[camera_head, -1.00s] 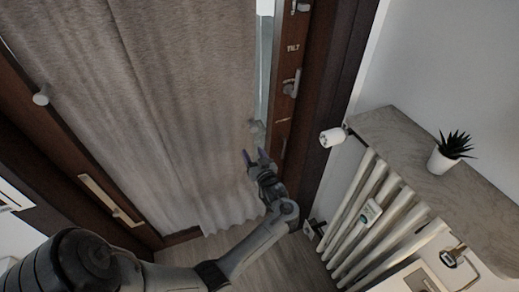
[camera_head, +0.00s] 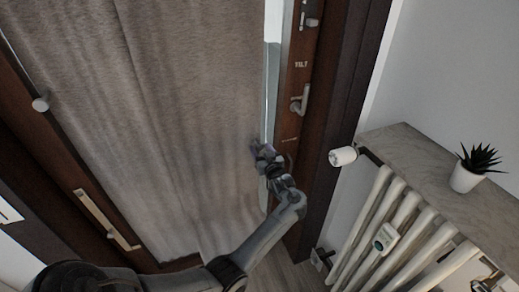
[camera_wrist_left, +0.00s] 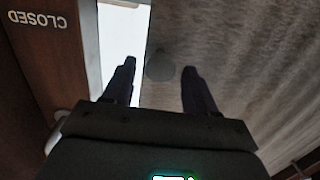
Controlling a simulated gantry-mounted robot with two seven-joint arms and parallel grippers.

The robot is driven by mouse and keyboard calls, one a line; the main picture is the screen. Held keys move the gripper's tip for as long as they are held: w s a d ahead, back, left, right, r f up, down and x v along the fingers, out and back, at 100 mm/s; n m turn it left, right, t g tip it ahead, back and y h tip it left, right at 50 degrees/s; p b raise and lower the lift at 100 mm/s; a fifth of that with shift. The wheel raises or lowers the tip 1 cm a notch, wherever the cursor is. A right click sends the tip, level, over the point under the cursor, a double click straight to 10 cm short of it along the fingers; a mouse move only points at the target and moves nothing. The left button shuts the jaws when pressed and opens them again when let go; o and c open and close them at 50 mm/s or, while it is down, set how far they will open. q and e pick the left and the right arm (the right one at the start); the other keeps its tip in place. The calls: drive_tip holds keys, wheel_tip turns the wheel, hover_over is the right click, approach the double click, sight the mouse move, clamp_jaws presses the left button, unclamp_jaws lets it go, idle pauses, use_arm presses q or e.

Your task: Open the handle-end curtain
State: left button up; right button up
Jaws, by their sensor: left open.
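The grey-brown curtain (camera_head: 195,110) hangs over the door, its right edge beside a bright strip of glass and the handle-side frame. My left gripper (camera_head: 263,150) is open at that right edge, a little below the height of the door handle (camera_head: 299,98). In the left wrist view, the curtain (camera_wrist_left: 245,75) lies beyond the open fingers of my left gripper (camera_wrist_left: 159,68). A round grey tab (camera_wrist_left: 159,64) on the curtain edge shows between the fingertips. Whether the fingers touch the cloth cannot be told. My right gripper is not in view.
The dark wooden door frame (camera_head: 336,110) stands just right of the gripper. A radiator (camera_head: 392,225) with a white valve (camera_head: 342,156) sits under a shelf (camera_head: 440,170) holding a potted plant (camera_head: 467,172). A long pull handle (camera_head: 105,218) is at the left.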

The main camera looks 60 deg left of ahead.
use_arm(q)
drive_tip(key=shift+x, duration=1.15)
clamp_jaws()
